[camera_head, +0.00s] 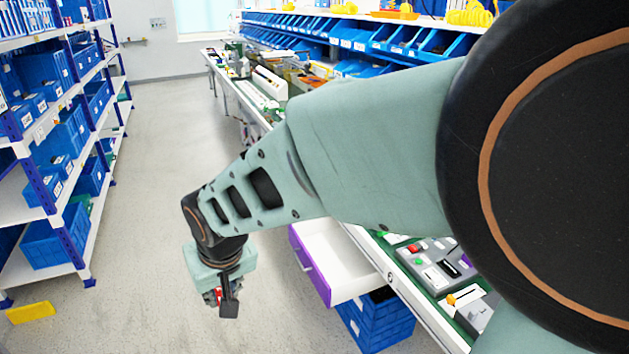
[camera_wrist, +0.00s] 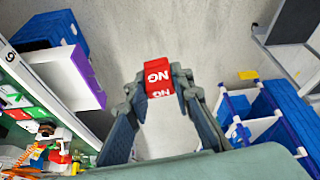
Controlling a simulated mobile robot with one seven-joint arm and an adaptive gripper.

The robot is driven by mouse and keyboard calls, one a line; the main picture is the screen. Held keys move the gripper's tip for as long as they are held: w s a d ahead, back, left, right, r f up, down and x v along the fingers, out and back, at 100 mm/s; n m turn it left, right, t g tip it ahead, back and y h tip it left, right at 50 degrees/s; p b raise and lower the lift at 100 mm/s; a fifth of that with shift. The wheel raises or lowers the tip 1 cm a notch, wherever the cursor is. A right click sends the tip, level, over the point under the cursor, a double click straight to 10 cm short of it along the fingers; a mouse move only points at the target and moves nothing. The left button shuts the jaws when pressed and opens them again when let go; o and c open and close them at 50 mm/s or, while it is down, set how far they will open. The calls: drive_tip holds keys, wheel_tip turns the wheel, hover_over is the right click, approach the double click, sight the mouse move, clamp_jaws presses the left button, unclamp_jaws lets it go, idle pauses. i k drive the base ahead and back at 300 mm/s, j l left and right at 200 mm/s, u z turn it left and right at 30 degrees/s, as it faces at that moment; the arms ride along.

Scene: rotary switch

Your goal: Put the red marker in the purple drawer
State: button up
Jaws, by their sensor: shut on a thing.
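In the head view only a little red of the marker (camera_head: 217,294) shows beside the fingers. The purple drawer (camera_head: 309,266) is pulled open below the workbench, with a purple front and white inside. My gripper is to the left of the drawer front, over the aisle. The drawer also shows at the left of the wrist view (camera_wrist: 87,74). The visible drawer interior looks empty.
The workbench (camera_head: 391,273) carries a grey control panel (camera_head: 437,262) with buttons. Blue crates (camera_head: 377,322) stand below the drawer. Shelves with blue bins (camera_head: 55,240) line the left side, and a yellow object (camera_head: 30,312) lies near them. The aisle floor between is clear.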

sight(332, 261)
drive_tip(key=i+l, duration=0.1)
drive_tip(key=i, duration=0.65)
drive_tip(key=i+u, duration=0.1)
drive_tip(key=i, duration=0.6)
